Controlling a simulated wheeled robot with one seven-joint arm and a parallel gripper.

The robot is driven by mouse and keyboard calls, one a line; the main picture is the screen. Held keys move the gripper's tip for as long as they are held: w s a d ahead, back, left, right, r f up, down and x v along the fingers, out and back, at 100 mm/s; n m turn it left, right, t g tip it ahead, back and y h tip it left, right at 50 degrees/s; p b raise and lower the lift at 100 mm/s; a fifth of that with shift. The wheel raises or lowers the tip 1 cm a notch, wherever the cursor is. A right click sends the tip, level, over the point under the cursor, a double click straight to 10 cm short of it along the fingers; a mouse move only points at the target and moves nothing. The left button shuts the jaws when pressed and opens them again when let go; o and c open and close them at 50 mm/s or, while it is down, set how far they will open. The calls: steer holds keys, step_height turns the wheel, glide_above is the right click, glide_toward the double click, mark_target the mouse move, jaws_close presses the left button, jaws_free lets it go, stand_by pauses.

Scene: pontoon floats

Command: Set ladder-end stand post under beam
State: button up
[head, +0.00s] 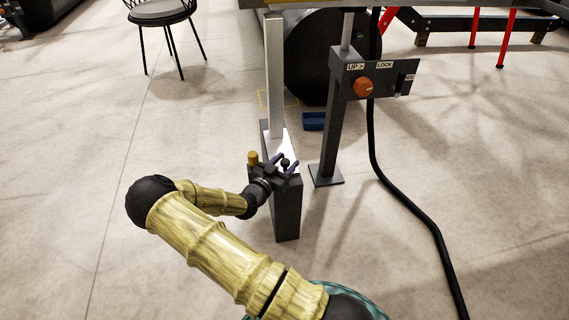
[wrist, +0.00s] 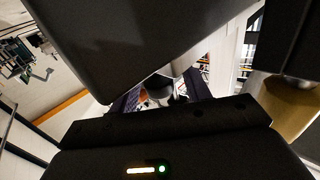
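The stand has a long dark base (head: 287,213) on the floor and a pale post (head: 275,80) rising upright from its far part. The post's top reaches close to the beam's edge (head: 420,3); I cannot tell whether they touch. My gripper (head: 286,159) is over the near part of the base, its purple fingers apart. A small dark ball-shaped knob (head: 285,163) shows between or just beyond the fingers; contact is unclear. In the wrist view the spread fingers (wrist: 163,94) show beyond the dark gripper body, with a large dark surface covering the upper left.
A control box (head: 375,82) with an orange knob (head: 362,87) and UP and LOCK labels stands right of the post.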

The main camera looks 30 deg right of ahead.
steer(key=p+v, duration=0.6)
steer(key=v, duration=1.1)
steer(key=shift+a, duration=0.15)
steer(key=shift+s, duration=0.1)
steer(key=shift+c, duration=0.5)
